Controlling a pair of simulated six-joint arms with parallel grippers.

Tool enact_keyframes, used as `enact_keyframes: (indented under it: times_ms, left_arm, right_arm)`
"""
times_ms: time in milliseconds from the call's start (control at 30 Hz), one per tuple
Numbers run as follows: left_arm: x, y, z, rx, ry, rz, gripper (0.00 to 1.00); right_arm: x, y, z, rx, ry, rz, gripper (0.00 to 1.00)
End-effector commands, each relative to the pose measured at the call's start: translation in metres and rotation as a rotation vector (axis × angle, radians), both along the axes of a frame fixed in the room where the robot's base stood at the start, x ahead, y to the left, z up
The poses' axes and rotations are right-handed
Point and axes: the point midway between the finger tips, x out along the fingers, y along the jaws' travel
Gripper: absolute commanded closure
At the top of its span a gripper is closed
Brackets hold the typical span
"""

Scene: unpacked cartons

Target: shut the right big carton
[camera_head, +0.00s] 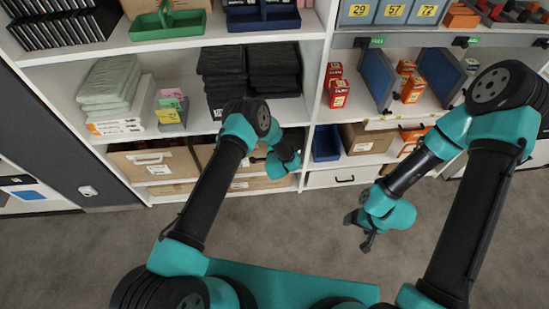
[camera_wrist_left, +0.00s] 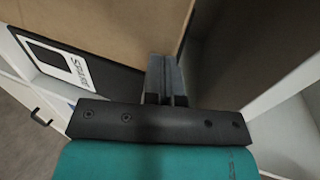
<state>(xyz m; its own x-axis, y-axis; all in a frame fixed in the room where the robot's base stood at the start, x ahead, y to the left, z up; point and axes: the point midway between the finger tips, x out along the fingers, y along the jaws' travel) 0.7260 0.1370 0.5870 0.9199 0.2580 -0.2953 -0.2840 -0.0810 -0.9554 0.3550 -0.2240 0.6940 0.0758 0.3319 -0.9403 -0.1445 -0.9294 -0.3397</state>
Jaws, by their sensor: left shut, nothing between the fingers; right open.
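Two big brown cartons stand on the low shelf in the head view. The right big carton (camera_head: 254,184) is partly hidden behind my left arm; the left big carton (camera_head: 152,164) is beside it. My left gripper (camera_head: 257,159) is at the right carton, shut and empty, its fingers hard to make out there. In the left wrist view the shut fingers (camera_wrist_left: 166,75) are close to a brown cardboard panel (camera_wrist_left: 105,22); I cannot tell whether they touch it. My right gripper (camera_head: 366,235) is open and empty, hanging over the floor away from the shelves.
Shelf uprights (camera_head: 309,110) and the shelf board above (camera_head: 180,125) bound the carton bay. A blue bin (camera_head: 326,143) and a smaller brown carton (camera_head: 365,139) stand to the right. White paper packs (camera_head: 122,121) lie above. The grey floor (camera_head: 290,225) in front is clear.

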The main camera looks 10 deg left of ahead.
Motion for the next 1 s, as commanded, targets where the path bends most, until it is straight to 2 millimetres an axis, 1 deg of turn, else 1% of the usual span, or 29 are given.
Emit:
enact_keyframes:
  times_ms: [233, 600, 700, 800, 1000]
  left_arm:
    - [-0.039, -0.019, -0.002, 0.001, 0.014, -0.014, 1.0]
    - [-0.104, -0.036, 0.019, 0.002, 0.014, -0.013, 1.0]
    - [-0.116, -0.04, 0.023, 0.001, 0.014, -0.012, 1.0]
    - [-0.124, -0.041, 0.025, 0.001, 0.014, -0.011, 1.0]
    - [-0.128, -0.043, 0.027, 0.001, 0.013, -0.011, 1.0]
  right_arm:
    - [0.0, 0.0, 0.0, 0.0, 0.0, 0.0, 0.22]
    - [0.0, 0.0, 0.0, 0.0, 0.0, 0.0, 0.22]
    - [0.0, 0.0, 0.0, 0.0, 0.0, 0.0, 0.22]
    - [0.0, 0.0, 0.0, 0.0, 0.0, 0.0, 0.22]
    - [0.0, 0.0, 0.0, 0.0, 0.0, 0.0, 0.22]
